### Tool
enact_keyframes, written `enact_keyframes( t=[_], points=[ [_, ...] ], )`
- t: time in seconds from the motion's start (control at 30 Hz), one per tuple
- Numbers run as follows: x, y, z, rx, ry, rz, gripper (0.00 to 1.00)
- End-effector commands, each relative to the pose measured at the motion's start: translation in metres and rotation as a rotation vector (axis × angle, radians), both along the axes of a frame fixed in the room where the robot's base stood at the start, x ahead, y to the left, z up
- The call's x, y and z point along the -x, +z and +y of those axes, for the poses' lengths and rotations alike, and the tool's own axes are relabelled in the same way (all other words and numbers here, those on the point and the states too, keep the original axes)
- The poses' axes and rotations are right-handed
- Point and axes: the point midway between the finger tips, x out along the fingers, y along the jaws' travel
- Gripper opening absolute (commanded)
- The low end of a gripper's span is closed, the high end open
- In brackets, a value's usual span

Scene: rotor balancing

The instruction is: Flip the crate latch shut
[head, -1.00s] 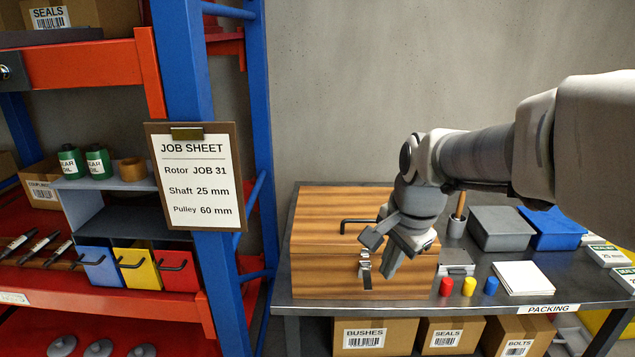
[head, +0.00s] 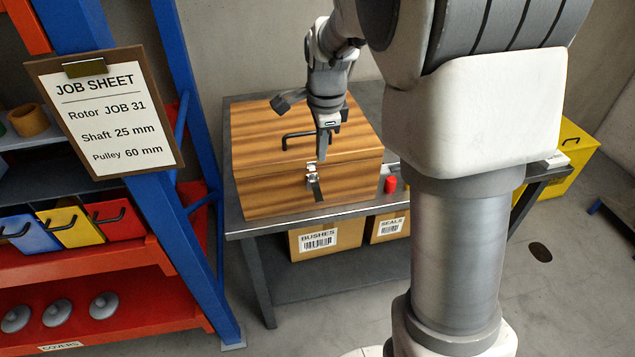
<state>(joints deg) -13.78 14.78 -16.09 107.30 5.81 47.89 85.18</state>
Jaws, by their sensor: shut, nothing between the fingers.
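The wooden crate (head: 262,190) stands on the grey packing table with its lid down and a black handle (head: 300,136) on top. Its metal latch (head: 312,182) is on the front face, at the seam between lid and body, with a dark strap or lever below it. I cannot tell from this view whether the latch is fastened. My gripper (head: 322,158) is shut and empty, pointing down just above the latch at the crate's front edge. I cannot tell whether the fingertips touch the crate.
A red marker pot (head: 391,184) stands on the table (head: 236,228) right of the crate. My arm hides most of the table's right side. Boxes (head: 325,240) sit on the shelf below. A blue and red rack with a job sheet (head: 112,115) stands at the left.

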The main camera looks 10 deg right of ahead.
Motion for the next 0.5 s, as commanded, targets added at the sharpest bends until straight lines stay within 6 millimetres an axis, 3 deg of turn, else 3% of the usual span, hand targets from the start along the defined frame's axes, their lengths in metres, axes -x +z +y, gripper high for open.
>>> enact_keyframes(
  t=[0.17, 0.5],
  points=[
    [-0.002, -0.011, 0.0, 0.0, 0.0, 0.002, 0.0],
    [-0.013, -0.078, -0.001, 0.001, 0.001, 0.005, 0.0]
  ],
)
